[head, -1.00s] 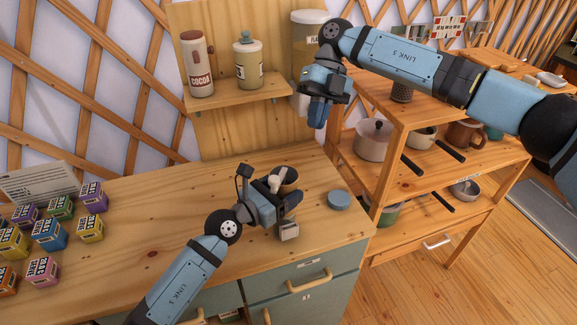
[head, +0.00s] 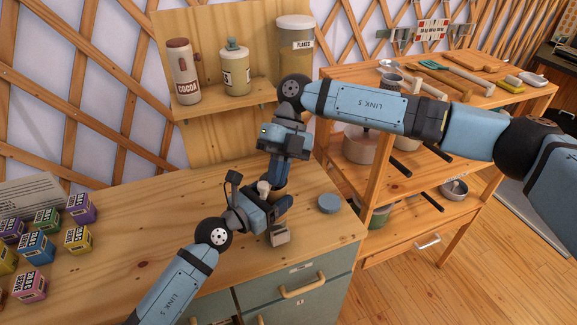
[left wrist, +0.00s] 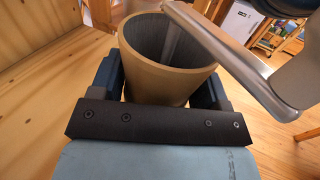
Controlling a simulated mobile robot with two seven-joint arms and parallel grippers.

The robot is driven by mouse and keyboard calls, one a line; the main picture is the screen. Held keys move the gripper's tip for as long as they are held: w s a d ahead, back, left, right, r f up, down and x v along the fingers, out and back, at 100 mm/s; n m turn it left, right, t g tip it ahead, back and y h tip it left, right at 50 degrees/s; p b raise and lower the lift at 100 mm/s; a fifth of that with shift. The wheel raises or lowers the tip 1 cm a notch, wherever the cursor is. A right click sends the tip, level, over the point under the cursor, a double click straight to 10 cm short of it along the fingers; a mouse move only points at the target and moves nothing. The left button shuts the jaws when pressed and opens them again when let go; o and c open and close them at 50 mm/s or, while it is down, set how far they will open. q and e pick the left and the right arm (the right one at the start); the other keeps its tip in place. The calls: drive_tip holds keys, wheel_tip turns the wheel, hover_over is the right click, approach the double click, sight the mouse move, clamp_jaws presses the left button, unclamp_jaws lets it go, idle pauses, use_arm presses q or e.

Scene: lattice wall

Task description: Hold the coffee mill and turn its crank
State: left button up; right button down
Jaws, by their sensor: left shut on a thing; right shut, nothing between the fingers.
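The coffee mill (left wrist: 168,82) is a tan cylinder with an open, dark top. In the left wrist view it stands between the fingers of my left gripper (left wrist: 165,88), which is shut on it. The crank (left wrist: 218,42), a grey metal arm, runs over its rim to a pale knob (left wrist: 297,80) at the right. In the head view my left gripper (head: 272,208) hides most of the mill; the pale knob (head: 264,187) shows above it. My right gripper (head: 279,184) is shut and empty, pointing down just behind the knob. I cannot tell whether it touches the crank.
A blue round disc (head: 329,203) lies to the right on the wooden counter (head: 150,215). Several coloured boxes (head: 35,246) are at the left. A shelf with jars (head: 236,68) is behind.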

drive_tip(key=shift+a+m+y, duration=0.3)
drive_tip(key=shift+m+y, duration=0.2)
drive_tip(key=shift+m, duration=0.3)
idle(0.4)
drive_tip(key=m+t+y, duration=0.1)
drive_tip(key=a+m+t, duration=0.1)
drive_tip(key=m, duration=0.1)
drive_tip(key=m+t+y, duration=0.1)
drive_tip(key=m, duration=0.1)
drive_tip(key=shift+w+a+y, duration=0.1)
drive_tip(key=shift+a+y, duration=0.2)
drive_tip(key=shift+a, duration=0.1)
drive_tip(key=shift+w+a+r+m, duration=0.1)
drive_tip(key=shift+w+a+m, duration=0.2)
drive_tip(key=shift+w+a, duration=0.25)
drive_tip(key=shift+s+a, duration=0.1)
drive_tip(key=shift+s+r, duration=0.1)
idle(0.6)
